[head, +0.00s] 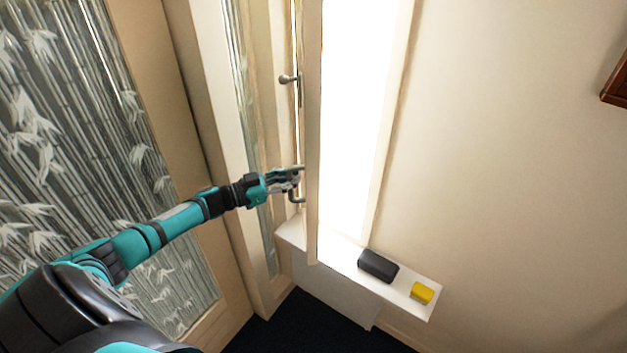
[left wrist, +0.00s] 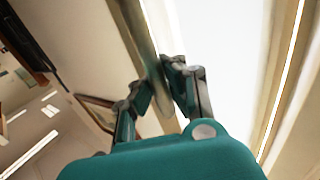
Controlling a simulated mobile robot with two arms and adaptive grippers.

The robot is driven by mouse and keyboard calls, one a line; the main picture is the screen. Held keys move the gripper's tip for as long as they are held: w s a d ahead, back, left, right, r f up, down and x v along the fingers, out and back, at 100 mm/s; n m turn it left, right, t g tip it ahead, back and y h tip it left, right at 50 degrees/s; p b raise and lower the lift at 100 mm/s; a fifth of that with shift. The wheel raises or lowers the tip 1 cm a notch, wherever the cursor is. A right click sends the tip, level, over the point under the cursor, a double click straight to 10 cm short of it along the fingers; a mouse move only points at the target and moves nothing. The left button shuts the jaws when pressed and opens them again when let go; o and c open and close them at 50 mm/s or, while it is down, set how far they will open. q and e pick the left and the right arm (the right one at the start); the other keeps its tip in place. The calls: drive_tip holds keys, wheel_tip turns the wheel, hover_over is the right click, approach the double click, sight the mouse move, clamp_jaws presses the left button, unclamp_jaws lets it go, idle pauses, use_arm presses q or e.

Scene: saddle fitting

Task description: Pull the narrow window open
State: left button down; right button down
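The narrow window has a tall pale sash (head: 313,130) standing edge-on towards me, with a bright pane or opening (head: 355,110) right of it. A grey metal handle (head: 289,78) is high on the left side of the sash, and a second grey handle (head: 297,198) is lower down. My left gripper (head: 299,176) is at the sash's left side, just above the lower handle. My right gripper is out of view.
A white ledge (head: 340,245) below the window carries a black box (head: 378,266) and a yellow block (head: 422,293). Bamboo-patterned panels (head: 75,120) stand at the left. Bare wall (head: 500,150) fills the right, with a brown frame (head: 617,85) at its edge.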

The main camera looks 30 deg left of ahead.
use_arm(q)
drive_tip(key=a, duration=0.1)
drive_tip(key=s+a, duration=0.2)
drive_tip(key=shift+a+f+b, duration=0.1)
drive_tip(key=shift+f+b, duration=0.2)
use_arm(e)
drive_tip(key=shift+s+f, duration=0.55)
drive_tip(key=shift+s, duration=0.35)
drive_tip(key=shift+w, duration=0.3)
use_arm(q)
drive_tip(key=c, duration=2)
unclamp_jaws()
drive_tip(key=o, duration=0.7)
drive_tip(key=shift+s+r, duration=0.2)
drive_tip(key=shift+w, duration=0.15)
drive_tip(key=shift+a, duration=0.1)
